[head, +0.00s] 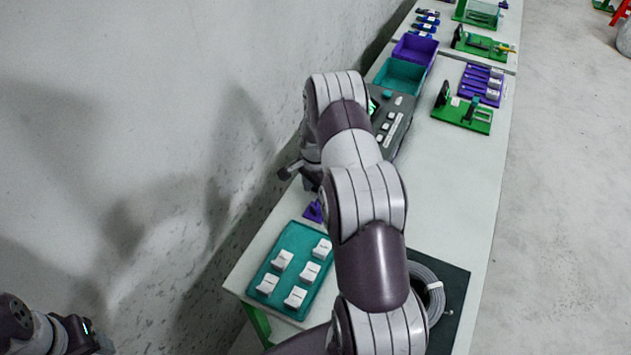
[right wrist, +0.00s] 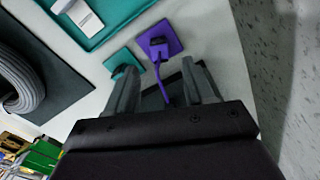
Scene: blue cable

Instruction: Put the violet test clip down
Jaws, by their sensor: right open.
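In the right wrist view, a violet square pad (right wrist: 175,43) lies on the pale bench top. A small dark piece sits on it, and a narrow violet strip, seemingly part of the violet test clip (right wrist: 161,80), runs from it down between my fingers. My right gripper (right wrist: 160,80) is open, with a finger on each side of the strip and gaps between. In the head view violet (head: 313,211) shows beside my right arm, whose gripper (head: 290,172) is mostly hidden. Part of my left arm's end (head: 85,338) shows at bottom left; its jaws are unclear.
A small teal square (right wrist: 120,58) lies next to the violet pad. A teal tray (head: 283,245) with several white blocks is nearby. A grey cable coil (head: 428,278) lies on a dark mat (head: 455,290). A dark device (head: 397,118) and bins stand farther along; a wall is left.

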